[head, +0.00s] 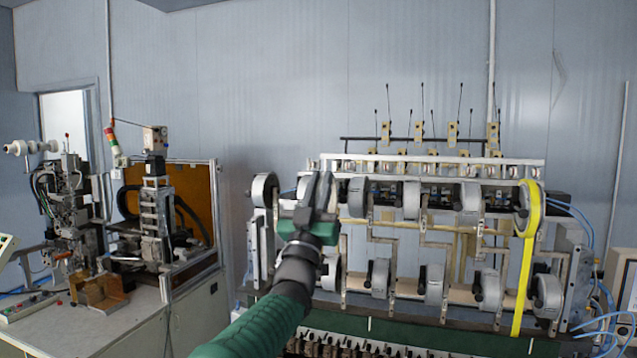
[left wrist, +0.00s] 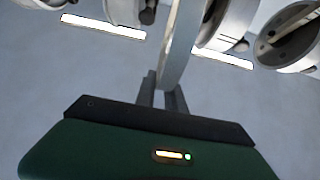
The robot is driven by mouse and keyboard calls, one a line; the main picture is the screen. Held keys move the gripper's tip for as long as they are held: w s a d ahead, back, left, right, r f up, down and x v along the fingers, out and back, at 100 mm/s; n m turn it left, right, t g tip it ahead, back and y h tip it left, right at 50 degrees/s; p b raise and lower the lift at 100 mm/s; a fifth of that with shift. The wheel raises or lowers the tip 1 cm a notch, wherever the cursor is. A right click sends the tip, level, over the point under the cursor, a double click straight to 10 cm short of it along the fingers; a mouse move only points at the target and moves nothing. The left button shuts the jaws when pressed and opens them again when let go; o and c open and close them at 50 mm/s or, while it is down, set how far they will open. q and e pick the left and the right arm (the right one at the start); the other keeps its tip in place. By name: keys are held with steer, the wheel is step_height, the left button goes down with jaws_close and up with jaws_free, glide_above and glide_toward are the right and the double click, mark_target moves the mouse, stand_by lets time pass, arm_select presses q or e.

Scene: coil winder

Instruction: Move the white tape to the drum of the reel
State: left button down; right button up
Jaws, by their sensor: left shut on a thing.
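My left gripper (head: 320,190) is in front of the upper row of reels on the coil winder. The left wrist view shows its two fingers (left wrist: 164,92) shut on a thin pale band seen edge-on, which looks like the white tape (left wrist: 180,42). The band rises from between the fingers toward the reels. In the head view, the gripper hides most of the held band and what is behind it. Grey reel drums show left (head: 262,190) and right (head: 357,197) of the gripper; I cannot tell whether the band touches any drum. My right gripper is not in view.
A yellow tape (head: 525,265) loops over the far-right upper drum and hangs past the lower row. Lower drums (head: 433,284) stand below on the winder. Thin rods rise above it. Another machine (head: 155,230) stands on a bench at left.

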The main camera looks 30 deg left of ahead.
mark_target(350, 198)
arm_select(q)
steer(key=shift+w+a+r+p, duration=0.1)
steer(key=shift+w+a+p, duration=0.15)
steer(key=shift+w+p, duration=0.75)
steer(key=shift+w+a+r+p, duration=0.1)
steer(key=shift+w+a+p, duration=0.15)
steer(key=shift+w+p, duration=0.75)
steer(key=shift+w+a+f, duration=0.1)
steer(key=shift+w, duration=0.55)
steer(key=shift+w+f, duration=0.1)
steer(key=shift+w, duration=0.05)
steer(key=shift+w+d+b, duration=0.2)
steer(key=shift+d+b, duration=0.05)
steer(key=shift+d, duration=0.55)
steer(key=shift+w+d+b, duration=0.15)
steer(key=shift+d+b, duration=0.1)
steer(key=shift+d, duration=0.5)
steer(key=shift+w+d+b, duration=0.2)
steer(key=shift+d+b, duration=0.05)
steer(key=shift+d, duration=0.55)
steer(key=shift+d, duration=0.1)
steer(key=c, duration=1.7)
jaws_free()
